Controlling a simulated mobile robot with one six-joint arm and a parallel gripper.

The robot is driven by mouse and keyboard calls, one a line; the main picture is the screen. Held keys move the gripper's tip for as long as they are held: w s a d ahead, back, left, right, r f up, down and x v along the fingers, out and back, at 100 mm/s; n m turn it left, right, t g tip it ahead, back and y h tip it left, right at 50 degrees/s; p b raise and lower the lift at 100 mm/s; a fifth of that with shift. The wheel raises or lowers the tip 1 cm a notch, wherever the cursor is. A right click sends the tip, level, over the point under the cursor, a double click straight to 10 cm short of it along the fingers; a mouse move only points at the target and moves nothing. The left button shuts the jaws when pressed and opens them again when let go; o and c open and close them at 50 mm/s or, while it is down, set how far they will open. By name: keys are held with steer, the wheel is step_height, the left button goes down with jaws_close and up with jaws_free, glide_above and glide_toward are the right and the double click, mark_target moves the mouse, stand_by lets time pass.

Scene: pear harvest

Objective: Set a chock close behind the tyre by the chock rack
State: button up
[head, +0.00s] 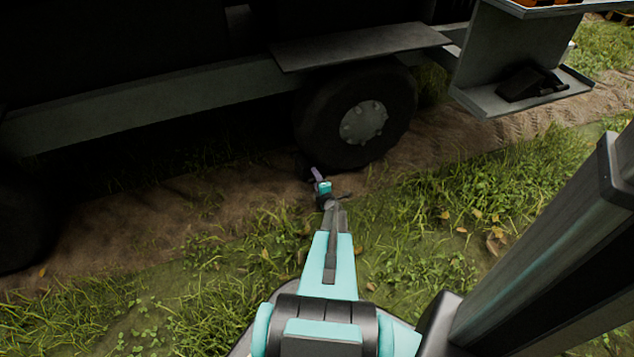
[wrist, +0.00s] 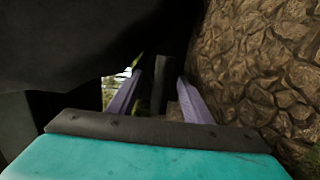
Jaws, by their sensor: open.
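The tyre (head: 318,112) by the rack stands on the brown soil under the vehicle, with a grey hub. My gripper (head: 316,173) is low at the tyre's left foot, close to the ground. In the wrist view its two purple fingers (wrist: 160,84) are apart. A dark upright shape (wrist: 174,72) shows between and beyond the fingers; it may be a chock, but it is too dark to be sure. Whether it touches the tyre is hidden. The chock rack (head: 478,100) is at the upper right, and a black chock (head: 530,82) lies on its lower shelf.
The vehicle's grey side rail (head: 150,105) and a flat fender (head: 365,45) overhang the tyre. Another dark tyre (head: 22,225) is at the left edge. Brown soil (wrist: 255,65) fills the right of the wrist view. Grass (head: 480,205) in front is open.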

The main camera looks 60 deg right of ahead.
jaws_close()
jaws_free()
stand_by(0.4)
steer(key=p+v, duration=0.3)
steer(key=v, duration=1)
steer(key=shift+s+a, duration=0.25)
steer(key=shift+a, duration=0.1)
